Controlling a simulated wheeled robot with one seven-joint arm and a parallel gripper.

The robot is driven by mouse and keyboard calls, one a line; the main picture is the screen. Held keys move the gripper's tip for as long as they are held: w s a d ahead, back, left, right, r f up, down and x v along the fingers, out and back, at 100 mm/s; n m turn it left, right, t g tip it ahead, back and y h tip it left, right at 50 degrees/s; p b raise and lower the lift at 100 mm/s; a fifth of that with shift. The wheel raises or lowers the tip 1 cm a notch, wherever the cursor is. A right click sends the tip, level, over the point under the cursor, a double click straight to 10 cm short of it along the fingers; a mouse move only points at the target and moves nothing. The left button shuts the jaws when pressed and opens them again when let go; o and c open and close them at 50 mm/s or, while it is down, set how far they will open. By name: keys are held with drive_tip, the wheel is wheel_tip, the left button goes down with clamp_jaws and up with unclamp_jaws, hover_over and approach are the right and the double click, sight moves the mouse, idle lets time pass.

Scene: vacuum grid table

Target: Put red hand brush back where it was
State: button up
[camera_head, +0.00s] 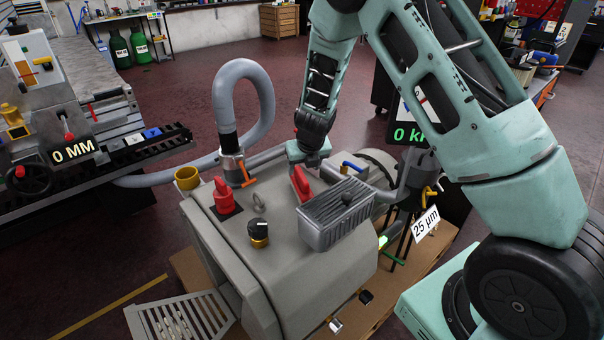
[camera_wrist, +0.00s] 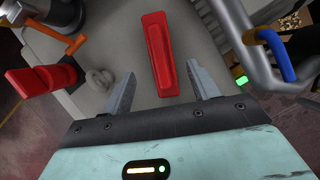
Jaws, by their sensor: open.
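The red hand brush (camera_head: 301,183) shows as a narrow red piece on top of the grey machine (camera_head: 262,205), just left of a ribbed grey block. In the wrist view the red brush (camera_wrist: 158,55) lies lengthwise ahead of my gripper, roughly centred between the fingers. I see no bristles; its underside is hidden. My gripper (camera_wrist: 160,78) is open, its two grey fingers apart on either side of the brush's near end, with gaps to both sides. In the head view my gripper (camera_head: 308,152) is just behind the brush, its fingers largely hidden.
A red lever on a black base (camera_head: 224,196) stands left of the brush. A ribbed grey block (camera_head: 337,212) stands close on the right. A grey hose (camera_head: 243,75) with an orange clamp rises behind. A blue-handled pipe valve (camera_wrist: 280,55) is at the right in the wrist view.

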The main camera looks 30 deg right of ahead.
drive_tip(key=v, duration=0.3)
drive_tip(key=shift+a+r, duration=0.1)
drive_tip(key=shift+r, duration=0.05)
drive_tip(key=s+a+r+m+t, duration=0.1)
drive_tip(key=s+a+r+m, duration=0.6)
drive_tip(key=a+r+m, duration=0.4)
drive_tip(key=s+a+r+m+g, duration=0.1)
drive_tip(key=s+m, duration=0.4)
drive_tip(key=s, duration=0.5)
drive_tip(key=s+a+r+m+g+y, duration=0.1)
drive_tip(key=s+a+m+g, duration=0.1)
drive_tip(key=s+a+m, duration=0.3)
drive_tip(key=s+a+r+m+g, duration=0.2)
drive_tip(key=s+a+m, duration=0.2)
drive_tip(key=s, duration=1)
drive_tip(key=shift+s+a+m+g, duration=0.25)
drive_tip(key=shift+s+m+g, duration=0.05)
drive_tip(key=shift+m, duration=0.2)
wheel_tip(320, 180, up, 9)
drive_tip(key=p, duration=0.9)
drive_tip(key=shift+p, duration=0.3)
drive_tip(key=shift+r, duration=0.1)
